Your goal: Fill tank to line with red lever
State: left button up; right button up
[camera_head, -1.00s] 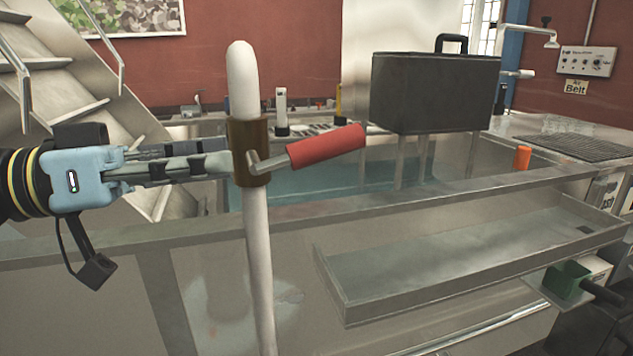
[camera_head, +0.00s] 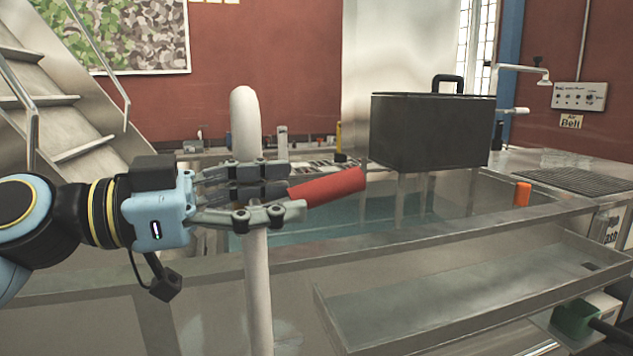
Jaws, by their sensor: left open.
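The red lever (camera_head: 330,187) sticks out to the right from a white upright pipe (camera_head: 245,120) and tilts slightly upward. My left gripper (camera_head: 296,190) is open at the lever's left end, its fingers in front of the pipe. The fingers hide the brown valve collar and the lever's metal stem. I cannot tell whether the fingers touch the lever. The steel tank (camera_head: 560,218) behind the pipe holds bluish liquid (camera_head: 340,215). No fill line can be made out. My right gripper is not in view.
A dark box with a handle (camera_head: 430,132) stands on legs over the tank. An orange cylinder (camera_head: 522,194) sits on the right rim. An empty shallow tray (camera_head: 470,290) is at the front right. Stairs (camera_head: 50,110) rise at the left behind my arm.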

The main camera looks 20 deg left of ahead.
aim_at(317, 191)
pick_arm(q)
jog(key=shift+p+x, duration=0.55)
jog(key=shift+x, duration=1.85)
grip_shut()
